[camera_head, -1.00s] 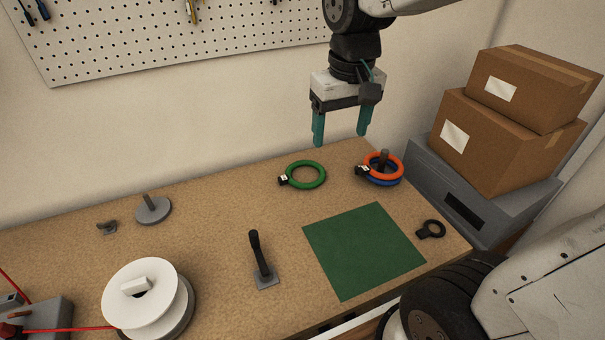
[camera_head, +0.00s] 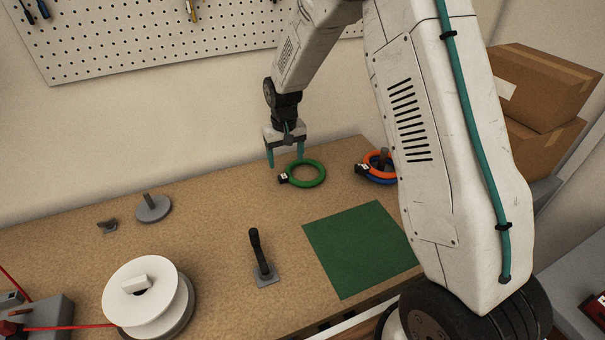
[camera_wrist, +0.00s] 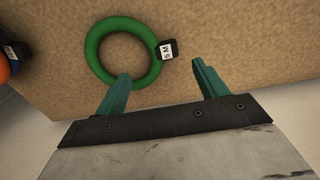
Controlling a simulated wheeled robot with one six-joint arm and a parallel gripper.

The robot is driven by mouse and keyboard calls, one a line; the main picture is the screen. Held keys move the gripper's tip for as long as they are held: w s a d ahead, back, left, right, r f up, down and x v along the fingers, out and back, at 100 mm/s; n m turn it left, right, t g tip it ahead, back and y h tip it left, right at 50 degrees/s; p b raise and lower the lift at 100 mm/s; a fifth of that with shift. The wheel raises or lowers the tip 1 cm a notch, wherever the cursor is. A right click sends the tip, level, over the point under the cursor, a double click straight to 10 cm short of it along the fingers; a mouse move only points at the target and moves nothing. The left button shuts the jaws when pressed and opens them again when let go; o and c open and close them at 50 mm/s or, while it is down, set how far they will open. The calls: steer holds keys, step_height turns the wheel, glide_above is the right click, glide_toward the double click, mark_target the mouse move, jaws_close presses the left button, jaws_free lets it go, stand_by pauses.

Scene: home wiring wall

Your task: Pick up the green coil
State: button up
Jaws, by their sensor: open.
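The green coil (camera_head: 306,174) lies flat on the workbench near its back edge, with a black tag (camera_head: 284,179) on its left side. In the wrist view the green coil (camera_wrist: 92,48) is ahead of the fingers, and its tag (camera_wrist: 167,49) reads "S M". My gripper (camera_head: 286,163) is open and empty, just above and behind the coil. In the wrist view one finger of my gripper (camera_wrist: 162,84) overlaps the coil's near edge, while the other is off to the tag's side. I cannot tell whether that finger touches the coil.
A green mat (camera_head: 362,250), a black upright handle (camera_head: 259,255) and a white spool (camera_head: 146,294) are on the bench. The wall stands close behind the bench.

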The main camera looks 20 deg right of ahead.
mark_target(286, 175)
steer(key=f, duration=0.6)
steer(key=shift+s+a, duration=0.15)
steer(key=shift+s, duration=0.1)
steer(key=c, duration=1.3)
steer(key=shift+c, duration=0.2)
steer(key=shift+r, duration=0.15)
